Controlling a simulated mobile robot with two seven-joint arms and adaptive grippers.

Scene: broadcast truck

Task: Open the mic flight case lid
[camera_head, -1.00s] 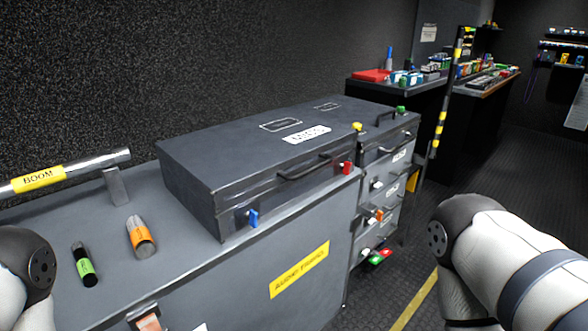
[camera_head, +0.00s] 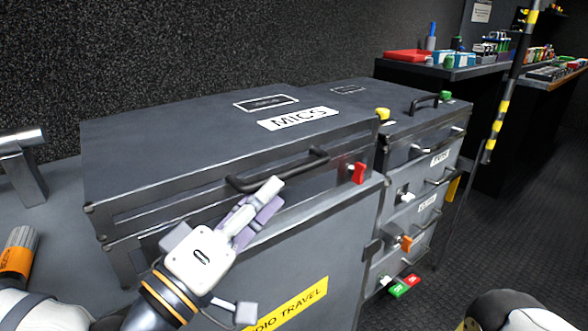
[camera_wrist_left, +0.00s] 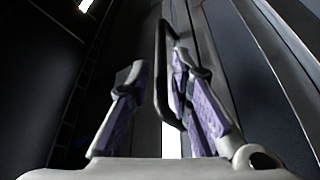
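The mic flight case (camera_head: 230,125) is a dark grey box with a "MICS" label (camera_head: 298,118) on its shut lid. A black bar handle (camera_head: 290,170) is on its front; a red latch (camera_head: 358,173) sits at the front's right. My left gripper (camera_head: 262,205) is at the handle, pointing up and right. In the left wrist view, its lilac-padded fingers (camera_wrist_left: 165,95) stand apart, with the handle (camera_wrist_left: 162,60) showing between them; contact is unclear. My right gripper is out of view.
The case sits on a grey bench cabinet marked "AUDIO TRAVEL". A drawer unit (camera_head: 425,160) with coloured latches stands at its right. An orange-banded cylinder (camera_head: 17,258) and a stand (camera_head: 20,170) are at the left. A striped pole (camera_head: 503,100) and open floor are at the right.

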